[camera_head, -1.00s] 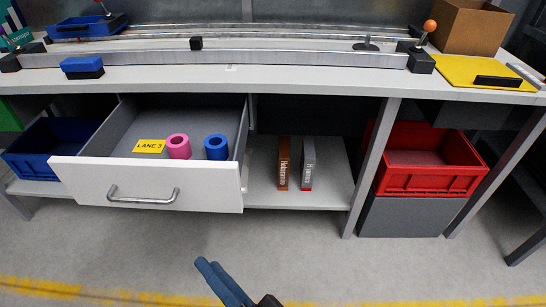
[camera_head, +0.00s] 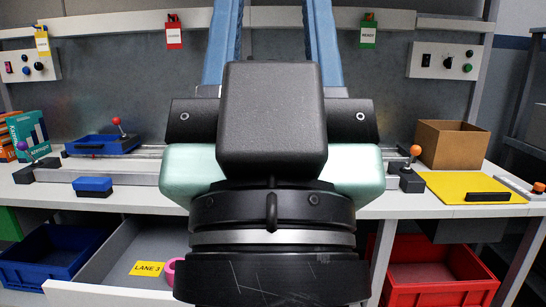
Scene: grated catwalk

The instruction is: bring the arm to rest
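My gripper (camera_head: 271,40) is raised close in front of the camera, pointing up. Its two blue fingers stand well apart, with only the grey back panel visible between them, so it is open and empty. The finger ends run to the top edge of the picture. The dark wrist and body of my arm fill the middle of the view and hide the centre of the workbench (camera_head: 440,208).
The drawer (camera_head: 110,292) marked LANE 3 is open below left, with a pink ring (camera_head: 171,272) partly hidden by my arm. A cardboard box (camera_head: 452,144), yellow mat (camera_head: 470,183) and blue tray (camera_head: 103,144) are on the bench. A red crate (camera_head: 440,272) is below right.

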